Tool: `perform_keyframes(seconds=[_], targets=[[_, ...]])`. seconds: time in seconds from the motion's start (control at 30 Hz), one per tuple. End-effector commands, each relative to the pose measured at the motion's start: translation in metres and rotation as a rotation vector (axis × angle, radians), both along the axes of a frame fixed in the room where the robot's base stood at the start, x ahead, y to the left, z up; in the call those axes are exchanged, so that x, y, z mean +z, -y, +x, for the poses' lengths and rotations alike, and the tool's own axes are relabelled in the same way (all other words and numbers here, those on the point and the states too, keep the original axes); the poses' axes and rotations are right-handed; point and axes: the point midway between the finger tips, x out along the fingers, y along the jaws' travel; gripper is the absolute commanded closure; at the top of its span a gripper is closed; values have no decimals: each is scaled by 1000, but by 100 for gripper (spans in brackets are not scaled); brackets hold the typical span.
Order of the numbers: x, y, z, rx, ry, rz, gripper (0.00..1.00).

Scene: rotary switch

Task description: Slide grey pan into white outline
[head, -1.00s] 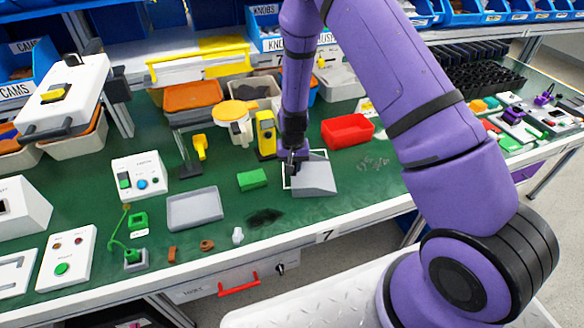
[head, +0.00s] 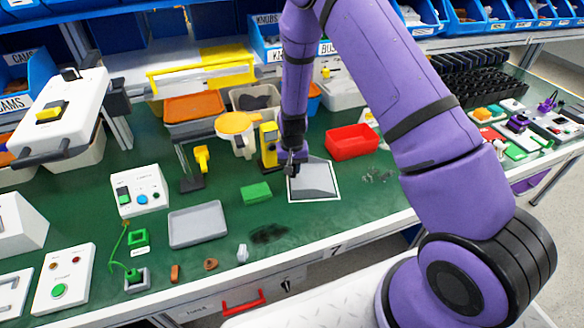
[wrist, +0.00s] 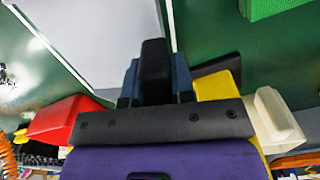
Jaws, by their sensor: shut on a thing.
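My gripper's dark fingers (wrist: 155,65) hide the exact grip point.
A red bin (head: 351,142) stands behind and right of the pan. A yellow device (head: 269,146) stands close behind my gripper. A green block (head: 256,192) and a flat grey tray (head: 198,224) lie to the left. The bench's front edge (head: 370,231) is near.

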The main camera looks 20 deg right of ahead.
Motion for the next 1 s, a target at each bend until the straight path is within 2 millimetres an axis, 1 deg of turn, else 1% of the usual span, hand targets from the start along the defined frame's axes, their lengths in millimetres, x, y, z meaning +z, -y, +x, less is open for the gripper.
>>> perform_keyframes(seconds=[0.03,0.13,0.43,0.57,0.67,0.9,1.0], targets=[[0,0,0,0,0,0,70],[0,0,0,0,0,0,47],[1,0,0,0,0,0,47],[11,0,0,1,1,0,47],[26,0,0,1,3,0,47],[71,0,1,1,3,0,47],[87,0,1,1,3,0,47]])
